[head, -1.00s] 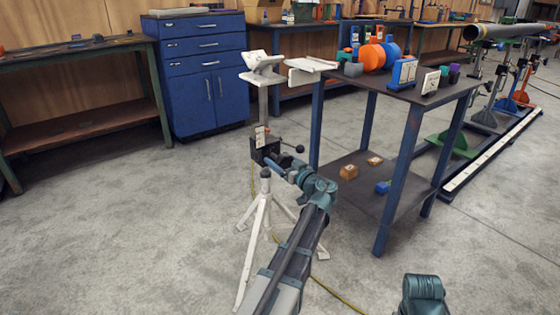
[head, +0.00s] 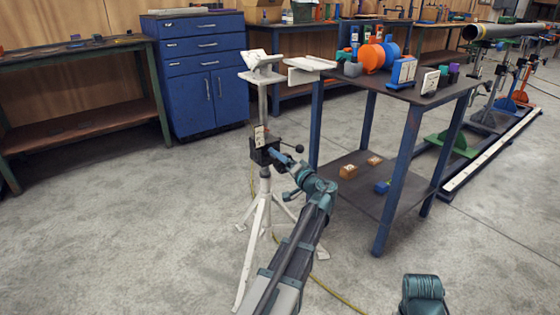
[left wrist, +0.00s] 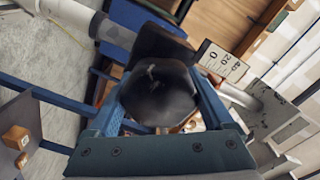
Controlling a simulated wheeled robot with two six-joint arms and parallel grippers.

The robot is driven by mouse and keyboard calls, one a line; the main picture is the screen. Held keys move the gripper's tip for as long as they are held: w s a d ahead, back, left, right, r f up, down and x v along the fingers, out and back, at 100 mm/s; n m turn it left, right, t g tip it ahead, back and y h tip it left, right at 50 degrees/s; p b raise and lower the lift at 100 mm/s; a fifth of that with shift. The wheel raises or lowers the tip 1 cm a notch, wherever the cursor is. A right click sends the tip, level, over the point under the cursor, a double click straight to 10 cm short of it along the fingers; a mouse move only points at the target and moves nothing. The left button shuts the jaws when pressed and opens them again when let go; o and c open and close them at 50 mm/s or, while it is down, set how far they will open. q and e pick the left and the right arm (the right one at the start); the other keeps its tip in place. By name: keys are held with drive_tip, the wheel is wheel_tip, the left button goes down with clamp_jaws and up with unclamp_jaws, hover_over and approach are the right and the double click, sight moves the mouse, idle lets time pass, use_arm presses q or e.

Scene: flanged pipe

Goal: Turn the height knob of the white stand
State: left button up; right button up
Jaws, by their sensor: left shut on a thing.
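The white stand (head: 261,104) stands upright on tripod legs, with a V-shaped head on top. A dark block (head: 265,151) sits on its post, and a black lever with a ball end (head: 299,148) sticks out to the right. My left gripper (head: 279,158) is at the front of this block. In the left wrist view, its blue fingers (left wrist: 166,92) lie on either side of the dark round height knob (left wrist: 158,96), shut on it. A numbered scale plate (left wrist: 222,62) shows beside the knob. In the head view, the gripper hides the knob. My right gripper is not in view.
A blue-legged table (head: 440,97) with colored items stands just right of the stand. Wooden blocks (head: 348,171) lie on its lower shelf. A blue cabinet (head: 204,88) is behind. A yellow cable (head: 340,297) runs on the floor. Floor to the left is open.

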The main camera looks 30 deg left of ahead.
use_arm(q)
drive_tip(key=m, duration=1)
drive_tip(key=shift+s+f, duration=0.15)
drive_tip(key=shift+s, duration=0.05)
drive_tip(key=shift+m, duration=0.3)
drive_tip(key=o, duration=1.1)
drive_tip(key=v, duration=1.3)
drive_tip(key=shift+s+d, duration=0.1)
drive_tip(key=shift+d, duration=0.3)
